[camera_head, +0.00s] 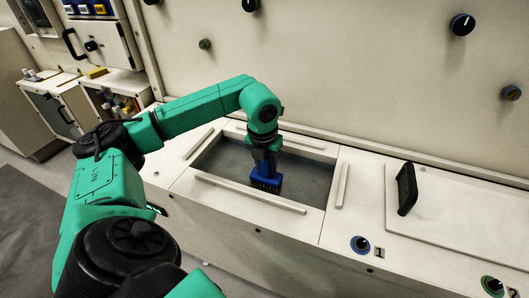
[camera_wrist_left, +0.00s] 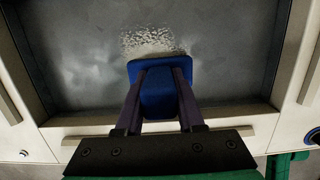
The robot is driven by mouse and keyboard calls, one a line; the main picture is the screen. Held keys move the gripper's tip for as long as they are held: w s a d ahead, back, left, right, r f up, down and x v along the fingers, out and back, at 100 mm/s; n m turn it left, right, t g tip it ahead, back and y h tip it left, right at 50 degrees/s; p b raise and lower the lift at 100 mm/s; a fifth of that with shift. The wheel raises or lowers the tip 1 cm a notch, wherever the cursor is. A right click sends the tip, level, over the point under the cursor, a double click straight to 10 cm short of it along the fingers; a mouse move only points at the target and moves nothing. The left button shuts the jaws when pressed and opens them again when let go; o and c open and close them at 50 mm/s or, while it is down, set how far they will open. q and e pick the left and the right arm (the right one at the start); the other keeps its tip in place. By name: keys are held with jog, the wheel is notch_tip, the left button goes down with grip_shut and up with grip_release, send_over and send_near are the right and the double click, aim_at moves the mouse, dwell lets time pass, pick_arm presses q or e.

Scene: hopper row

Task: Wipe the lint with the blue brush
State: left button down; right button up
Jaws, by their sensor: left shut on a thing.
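The blue brush (camera_head: 266,179) is upright in the recessed basin, bristles down, in the head view. My left gripper (camera_head: 265,152) is shut on its top from above. In the left wrist view the blue brush (camera_wrist_left: 158,92) sits between the two fingers of the left gripper (camera_wrist_left: 160,80). A pale, speckled patch that looks like the lint (camera_wrist_left: 150,40) lies on the grey basin floor just beyond the brush. The lint cannot be made out in the head view. Whether the bristles touch the floor is hard to tell. My right gripper is not in view.
The basin has pale raised rails (camera_head: 250,194) around its rim. To the right is a closed lid with a black handle (camera_head: 407,188). Knobs (camera_head: 462,24) stick out of the back panel. A blue-ringed dial (camera_head: 360,244) is on the front right.

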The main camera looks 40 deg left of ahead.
pick_arm(q)
jog(key=shift+s+d+p, duration=0.1)
jog(key=shift+s+p, duration=0.1)
jog(key=shift+p, duration=0.15)
dwell(0.7)
jog(key=shift+w, duration=0.1)
jog(key=shift+w+r+p, duration=0.2)
jog(key=shift+w+p, duration=0.1)
jog(key=shift+p, duration=0.05)
jog(key=w, duration=0.1)
jog(key=w+a+p, duration=0.1)
jog(key=w, duration=0.1)
jog(key=shift+w+a+r+p, duration=0.1)
jog(key=shift+w+a+p, duration=0.05)
jog(key=shift+a+p, duration=0.15)
jog(key=shift+w, duration=0.2)
